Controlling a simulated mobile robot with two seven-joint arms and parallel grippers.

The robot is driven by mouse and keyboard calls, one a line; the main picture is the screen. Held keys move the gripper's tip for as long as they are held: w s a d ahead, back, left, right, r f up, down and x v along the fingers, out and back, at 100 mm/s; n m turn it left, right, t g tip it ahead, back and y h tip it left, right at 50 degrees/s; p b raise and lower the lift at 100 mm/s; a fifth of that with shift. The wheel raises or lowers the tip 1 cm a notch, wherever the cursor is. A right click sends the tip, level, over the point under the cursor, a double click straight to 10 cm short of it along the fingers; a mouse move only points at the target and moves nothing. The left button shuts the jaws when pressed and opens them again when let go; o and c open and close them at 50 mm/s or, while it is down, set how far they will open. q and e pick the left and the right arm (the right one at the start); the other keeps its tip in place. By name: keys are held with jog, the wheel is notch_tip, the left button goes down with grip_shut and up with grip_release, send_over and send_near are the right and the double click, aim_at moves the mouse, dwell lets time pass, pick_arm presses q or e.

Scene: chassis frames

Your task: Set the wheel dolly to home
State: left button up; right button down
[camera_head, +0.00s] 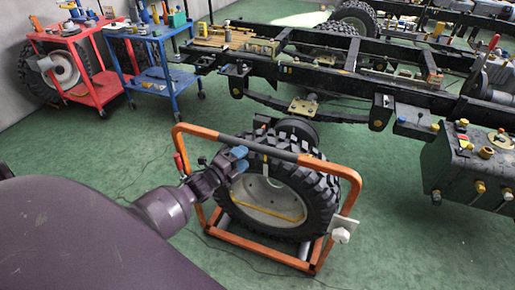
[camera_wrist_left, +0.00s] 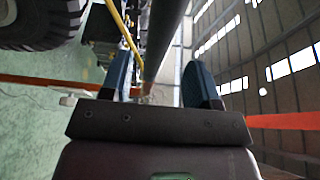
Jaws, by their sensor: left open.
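The wheel dolly is an orange tube frame (camera_head: 345,216) with a dark grip section (camera_head: 252,144) on its top bar. It stands upright on the green floor and holds a large black tyre (camera_head: 318,190) with a pale rim. My left gripper (camera_head: 237,160) is at the top bar, in front of the wheel, with blue fingers open. In the left wrist view, a dark bar (camera_wrist_left: 164,35) runs between the two spread fingers (camera_wrist_left: 160,58); I cannot tell whether they touch it. A red lever (camera_head: 179,163) sits on the frame's left post. My right gripper is not in view.
A black truck chassis (camera_head: 330,85) stands behind the dolly, with a dark tank (camera_head: 462,168) at right. A red cart (camera_head: 75,65) and a blue cart (camera_head: 155,65) stand at the back left.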

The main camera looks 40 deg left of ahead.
aim_at(254, 150)
pick_arm(q)
jog(key=shift+w+d, duration=0.2)
jog(key=shift+w, duration=0.95)
jog(key=shift+w+d, duration=0.2)
jog(key=shift+w, duration=0.95)
jog(key=shift+w+d, duration=0.2)
jog(key=shift+w, duration=0.95)
jog(key=shift+c, duration=0.4)
grip_shut()
